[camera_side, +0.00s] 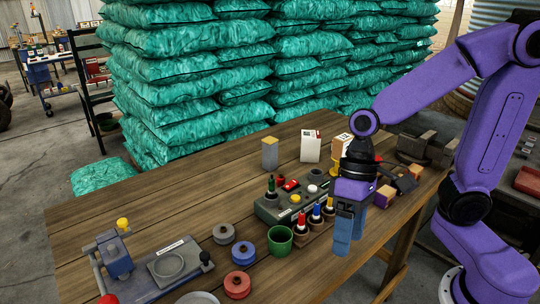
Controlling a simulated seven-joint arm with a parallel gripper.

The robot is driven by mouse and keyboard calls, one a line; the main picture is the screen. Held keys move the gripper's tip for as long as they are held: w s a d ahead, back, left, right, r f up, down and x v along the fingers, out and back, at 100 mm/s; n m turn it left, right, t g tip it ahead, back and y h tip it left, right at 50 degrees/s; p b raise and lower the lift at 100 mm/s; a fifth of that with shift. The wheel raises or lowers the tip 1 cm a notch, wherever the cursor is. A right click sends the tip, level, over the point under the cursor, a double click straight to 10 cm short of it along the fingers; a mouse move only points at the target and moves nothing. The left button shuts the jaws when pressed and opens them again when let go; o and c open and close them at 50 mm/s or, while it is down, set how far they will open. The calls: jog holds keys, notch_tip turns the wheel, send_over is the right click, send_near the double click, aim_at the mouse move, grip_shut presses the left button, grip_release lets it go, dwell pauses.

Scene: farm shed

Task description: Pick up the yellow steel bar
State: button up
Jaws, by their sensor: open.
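My gripper (350,232) hangs from the purple arm over the right part of the wooden table, its blue fingers pointing down. It looks empty and is open, with its fingers close to the near table edge.
A control box (268,208), bottles with coloured tops (316,217) and a green cup (279,241) stand left of the gripper. Blue (243,254) and red (237,284) round pieces lie nearer. A white carton (311,147) stands behind. The table's left middle is clear.

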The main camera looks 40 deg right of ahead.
jog(key=w+a+m+t+y, duration=0.2)
jog(key=w+a+m+y, duration=0.3)
jog(key=w+m, duration=0.65)
jog(key=w+d+r+m+t+y, duration=0.15)
jog(key=w+m+t, duration=0.5)
jog(key=w, duration=0.65)
jog(key=m+t+h, duration=0.8)
jog(key=m, duration=1.2)
send_near(275, 142)
jog(key=shift+g, duration=0.25)
jog(key=x, duration=0.7)
jog(key=shift+w+a+r, duration=0.1)
jog(key=shift+a+r, duration=0.05)
jog(key=shift+r, duration=0.15)
jog(key=shift+x, duration=2.65)
jog(key=shift+f, duration=0.15)
jog(key=c, duration=1.2)
